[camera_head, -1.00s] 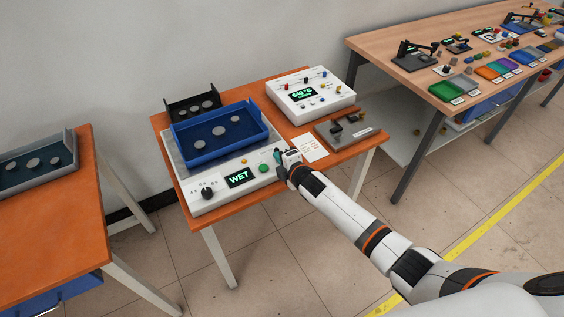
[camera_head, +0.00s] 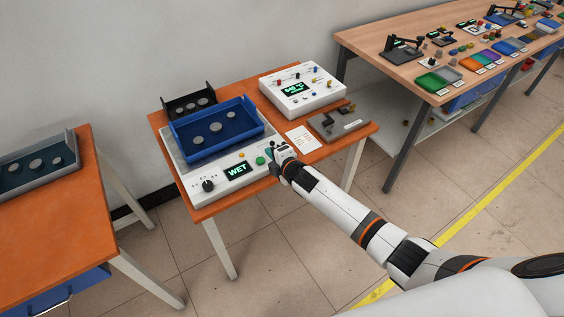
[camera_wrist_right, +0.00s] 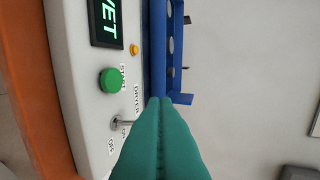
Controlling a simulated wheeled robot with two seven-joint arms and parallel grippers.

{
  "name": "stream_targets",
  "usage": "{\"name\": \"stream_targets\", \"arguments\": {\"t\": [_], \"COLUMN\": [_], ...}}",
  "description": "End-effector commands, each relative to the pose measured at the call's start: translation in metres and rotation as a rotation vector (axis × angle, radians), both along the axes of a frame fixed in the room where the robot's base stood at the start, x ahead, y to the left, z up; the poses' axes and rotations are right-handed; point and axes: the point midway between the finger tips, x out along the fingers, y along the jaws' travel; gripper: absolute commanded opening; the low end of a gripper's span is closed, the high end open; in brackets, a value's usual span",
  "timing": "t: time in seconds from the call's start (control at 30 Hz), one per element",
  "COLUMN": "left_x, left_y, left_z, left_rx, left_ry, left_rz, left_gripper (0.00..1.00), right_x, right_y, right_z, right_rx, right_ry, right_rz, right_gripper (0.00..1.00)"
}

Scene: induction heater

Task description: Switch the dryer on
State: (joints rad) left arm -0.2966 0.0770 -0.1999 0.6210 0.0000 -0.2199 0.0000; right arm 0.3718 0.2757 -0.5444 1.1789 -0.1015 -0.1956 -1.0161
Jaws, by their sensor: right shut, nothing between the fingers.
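The dryer is a white control box (camera_head: 219,185) with a lit "WET" display (camera_head: 238,170), a black knob (camera_head: 208,186) and a green START button (camera_head: 260,160). In the right wrist view, a small metal toggle switch (camera_wrist_right: 118,122) sits below the green button (camera_wrist_right: 110,80), beside DRYER, ON and OFF lettering. My right gripper (camera_head: 272,151) is at the box's right end. My left gripper is not in view.
A blue tray with grey discs (camera_head: 258,139) sits on the dryer, with a black tray (camera_head: 165,108) behind. A white instrument (camera_head: 273,92), a paper sheet (camera_head: 301,138) and a grey fixture (camera_head: 338,122) share the orange table. Other tables stand left and right.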

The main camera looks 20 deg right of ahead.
Motion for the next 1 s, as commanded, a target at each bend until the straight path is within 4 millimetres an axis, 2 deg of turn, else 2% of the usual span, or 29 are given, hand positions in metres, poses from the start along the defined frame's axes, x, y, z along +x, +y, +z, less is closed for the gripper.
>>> {"name": "stream_targets", "arguments": {"t": [0.13,0.27,0.53,0.7,0.83,1.0], "left_x": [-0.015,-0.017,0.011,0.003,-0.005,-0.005], "left_y": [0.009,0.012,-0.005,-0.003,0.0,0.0], "left_z": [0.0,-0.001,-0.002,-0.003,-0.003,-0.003], "left_rx": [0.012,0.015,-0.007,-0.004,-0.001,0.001], "left_ry": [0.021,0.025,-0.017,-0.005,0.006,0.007], "left_rz": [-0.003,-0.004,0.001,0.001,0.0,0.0], "left_gripper": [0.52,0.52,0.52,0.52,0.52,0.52], "right_x": [-0.019,-0.036,-0.069,-0.078,-0.08,-0.08], "right_y": [-0.006,-0.011,-0.019,-0.022,-0.022,-0.022], "right_z": [0.01,0.02,0.041,0.047,0.048,0.048], "right_rx": [0.0,-0.002,-0.001,-0.001,0.0,0.0], "right_ry": [-0.001,0.0,0.0,0.0,0.001,0.001], "right_rz": [0.001,0.001,0.001,0.0,0.0,0.0], "right_gripper": [0.0,0.0,0.0,0.0,0.0,0.0]}}
